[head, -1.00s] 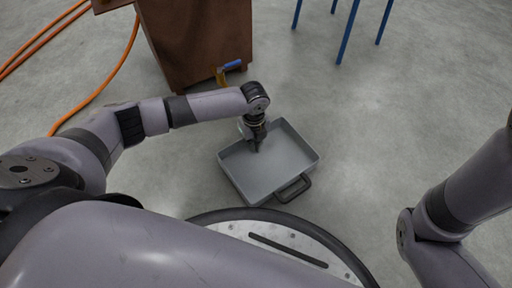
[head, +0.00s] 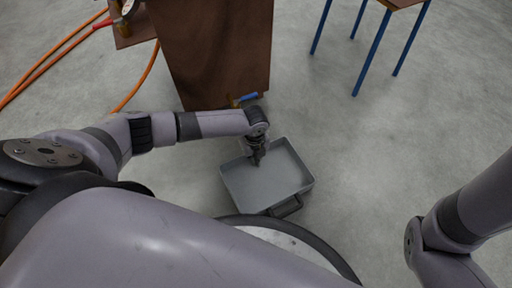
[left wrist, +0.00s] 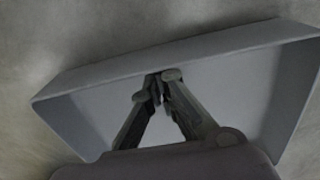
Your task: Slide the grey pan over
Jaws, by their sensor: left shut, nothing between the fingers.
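The grey pan (head: 284,178) lies on the concrete floor in front of my base in the head view. It is a shallow rectangular tray with a dark handle (head: 287,206) on its near side. My left gripper (head: 256,162) points down inside the pan, near its far left wall, with its fingers together and empty. In the left wrist view the closed fingertips (left wrist: 159,78) are at or very near the pan's wall (left wrist: 220,47); I cannot tell whether they touch it. My right gripper is out of view; only the right arm shows.
A brown cabinet (head: 215,50) stands just beyond the pan, with a blue-handled valve (head: 246,98) at its foot. An orange hose (head: 50,57) lies at the far left. A blue-legged table (head: 372,48) stands at the back right. Floor right of the pan is clear.

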